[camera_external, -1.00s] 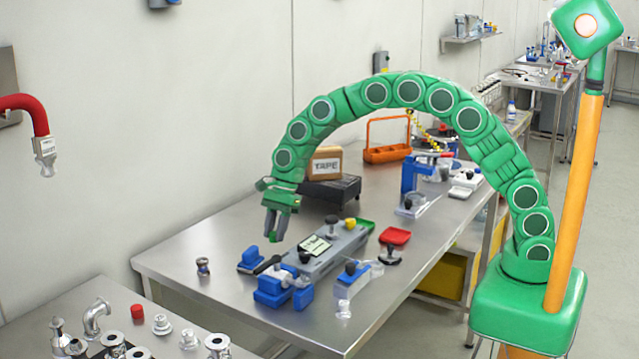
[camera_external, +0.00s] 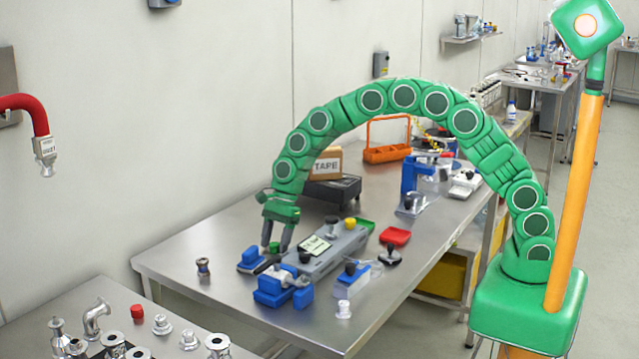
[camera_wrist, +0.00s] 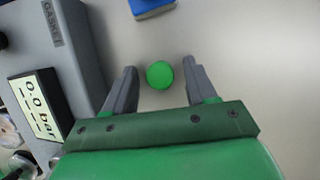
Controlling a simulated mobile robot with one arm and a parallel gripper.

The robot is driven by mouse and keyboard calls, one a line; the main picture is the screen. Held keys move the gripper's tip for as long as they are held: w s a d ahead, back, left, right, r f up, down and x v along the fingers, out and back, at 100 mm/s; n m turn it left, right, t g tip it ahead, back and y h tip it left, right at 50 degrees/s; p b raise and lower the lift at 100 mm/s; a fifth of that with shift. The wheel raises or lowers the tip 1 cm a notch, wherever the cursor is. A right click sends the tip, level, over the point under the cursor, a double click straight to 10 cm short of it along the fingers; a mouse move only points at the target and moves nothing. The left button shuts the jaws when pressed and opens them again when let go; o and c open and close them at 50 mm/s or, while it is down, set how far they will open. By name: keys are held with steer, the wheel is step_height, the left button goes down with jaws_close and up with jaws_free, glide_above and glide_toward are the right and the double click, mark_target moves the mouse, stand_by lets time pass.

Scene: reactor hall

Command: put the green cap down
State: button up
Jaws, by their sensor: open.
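The green cap (camera_wrist: 160,74) is a small round disc on the steel table, seen from above in the wrist view. In the external view the cap (camera_external: 274,247) shows low between my fingers, beside the grey gauge unit. My gripper (camera_external: 275,243) points down and is open. In the wrist view its two grey fingers stand on either side of the cap, with a visible gap on each side. The cap appears to rest on the table, not touched by either finger.
The grey unit with its display (camera_wrist: 37,104) stands close on the left in the wrist view. A blue block (camera_wrist: 150,7) lies just beyond the cap. Blue clamp parts (camera_external: 277,291) and a red dish (camera_external: 395,237) are nearby. The table's left end is mostly clear.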

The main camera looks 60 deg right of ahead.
steer(key=shift+r, duration=0.1)
steer(key=v, duration=1.2)
steer(key=shift+r, duration=0.1)
steer(key=s+d+r+n+h, duration=0.15)
steer(key=s+d+n, duration=0.25)
steer(key=s+d, duration=0.55)
steer(key=s+d+r+n+g+h, duration=0.1)
steer(key=s+d+r+n, duration=0.35)
steer(key=s, duration=0.85)
steer(key=s+d+r+n+h, duration=0.1)
steer(key=s+d+n, duration=0.4)
steer(key=s+d, duration=0.5)
steer(key=s+d+f+n, duration=0.1)
steer(key=s+d+n, duration=0.1)
steer(key=s, duration=0.5)
steer(key=s+d+f+n, duration=0.1)
steer(key=s+d+n, duration=0.1)
steer(key=s, duration=0.5)
steer(key=shift+g+h, duration=0.4)
steer(key=shift+h, duration=0.05)
steer(key=shift+s+f+n, duration=0.1)
steer(key=shift+n, duration=0.15)
